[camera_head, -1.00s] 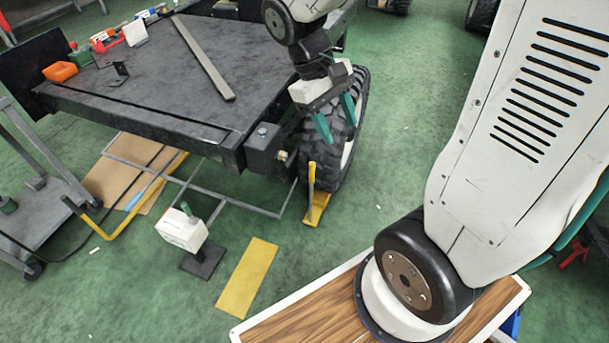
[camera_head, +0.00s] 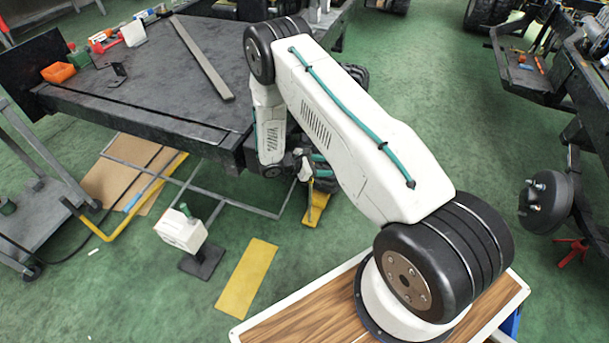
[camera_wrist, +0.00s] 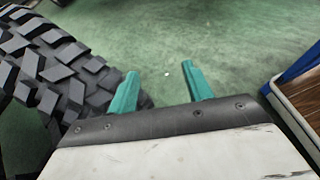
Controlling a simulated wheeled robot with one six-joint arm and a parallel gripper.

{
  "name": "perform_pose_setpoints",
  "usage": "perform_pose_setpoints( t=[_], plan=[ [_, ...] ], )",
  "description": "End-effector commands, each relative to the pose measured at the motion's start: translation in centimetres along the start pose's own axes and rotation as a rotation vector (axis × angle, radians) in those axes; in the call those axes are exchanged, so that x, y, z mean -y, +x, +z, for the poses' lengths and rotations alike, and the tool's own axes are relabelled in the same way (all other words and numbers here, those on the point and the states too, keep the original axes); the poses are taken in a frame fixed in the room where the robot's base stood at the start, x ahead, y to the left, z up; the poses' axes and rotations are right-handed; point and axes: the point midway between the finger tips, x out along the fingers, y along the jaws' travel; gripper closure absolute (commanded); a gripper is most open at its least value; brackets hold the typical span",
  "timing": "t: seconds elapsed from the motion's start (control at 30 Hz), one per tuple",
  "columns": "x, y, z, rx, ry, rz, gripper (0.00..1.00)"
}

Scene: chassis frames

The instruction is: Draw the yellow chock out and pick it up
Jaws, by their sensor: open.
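The yellow chock (camera_head: 317,208) sits on the green floor at the foot of the chassis wheel (camera_head: 356,75), its upright handle rising toward my gripper. In the head view my gripper (camera_head: 319,168) is beside the tyre, above the chock, partly hidden by my own arm. In the wrist view my gripper (camera_wrist: 161,86) has its two teal fingers apart with nothing between them. The tyre (camera_wrist: 62,75) fills the left of that view, close to the left finger. The chock does not show in the wrist view.
A flat yellow patch (camera_head: 247,279) lies on the floor in front. A white block on a dark stand (camera_head: 181,231) is left of it. The chassis deck (camera_head: 150,85) overhangs at the left. A wood-topped surface (camera_wrist: 300,95) edges the wrist view at right.

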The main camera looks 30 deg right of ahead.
Motion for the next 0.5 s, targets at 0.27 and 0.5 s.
perform_pose_setpoints(
  t=[0.27,0.5],
  plan=[
    [-3.1,5.1,-13.2,0.010,-0.285,0.363,0.50],
    [-7.9,3.8,-15.5,0.014,-0.362,0.564,0.50]
  ],
)
